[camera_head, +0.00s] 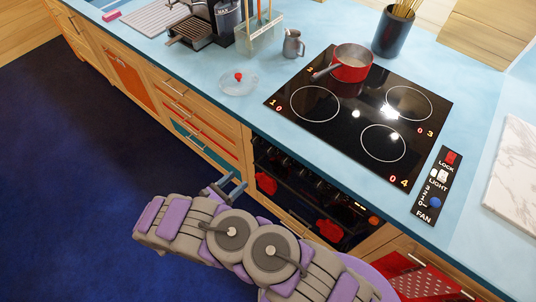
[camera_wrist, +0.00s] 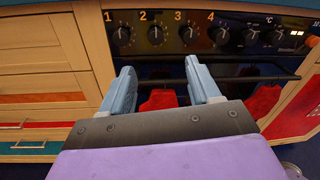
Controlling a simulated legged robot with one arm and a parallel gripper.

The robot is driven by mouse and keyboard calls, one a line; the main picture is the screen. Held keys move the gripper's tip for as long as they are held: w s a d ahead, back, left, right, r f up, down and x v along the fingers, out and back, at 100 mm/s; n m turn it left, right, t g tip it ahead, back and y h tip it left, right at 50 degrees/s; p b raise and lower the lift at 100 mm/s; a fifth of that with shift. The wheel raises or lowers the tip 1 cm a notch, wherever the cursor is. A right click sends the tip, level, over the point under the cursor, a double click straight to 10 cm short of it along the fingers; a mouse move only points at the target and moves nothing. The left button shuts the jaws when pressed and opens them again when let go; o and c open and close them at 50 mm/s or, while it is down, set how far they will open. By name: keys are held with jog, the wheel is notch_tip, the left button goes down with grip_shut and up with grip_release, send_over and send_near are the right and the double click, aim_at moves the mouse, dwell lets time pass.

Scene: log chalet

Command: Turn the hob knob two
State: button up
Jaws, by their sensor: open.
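Hob knob two (camera_wrist: 155,35) is a dark round knob under an orange 2 on the oven's front panel. Knob one (camera_wrist: 122,36) is to its left, knobs three (camera_wrist: 188,34) and four (camera_wrist: 221,35) to its right. My gripper (camera_wrist: 160,66) is open and empty, its two blue-grey fingers apart below the knob row, with knob two above the gap between them. In the head view my gripper (camera_head: 231,187) is in front of the oven's left side. The hob knobs are small and dark there, so I cannot tell their settings.
The black hob (camera_head: 345,118) bears a red pan (camera_head: 352,69) at its back left ring. Red cloth-like items (camera_wrist: 160,99) hang on the oven front below the knobs. Drawers (camera_wrist: 45,60) stand left of the oven. The dark blue floor (camera_head: 80,170) is clear.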

aim_at(267, 153)
jog(key=shift+n+t, duration=0.3)
jog(key=shift+n, duration=0.1)
jog(key=b+x, duration=0.1)
jog(key=x, duration=0.4)
jog(key=f+b+x, duration=0.1)
jog(key=x, duration=0.5)
jog(key=f+b+x, duration=0.1)
jog(key=x, duration=0.4)
jog(key=shift+w+a, duration=0.15)
jog(key=shift+w, duration=0.25)
jog(key=shift+c, duration=0.3)
jog(key=shift+r, duration=0.1)
jog(key=c, duration=1)
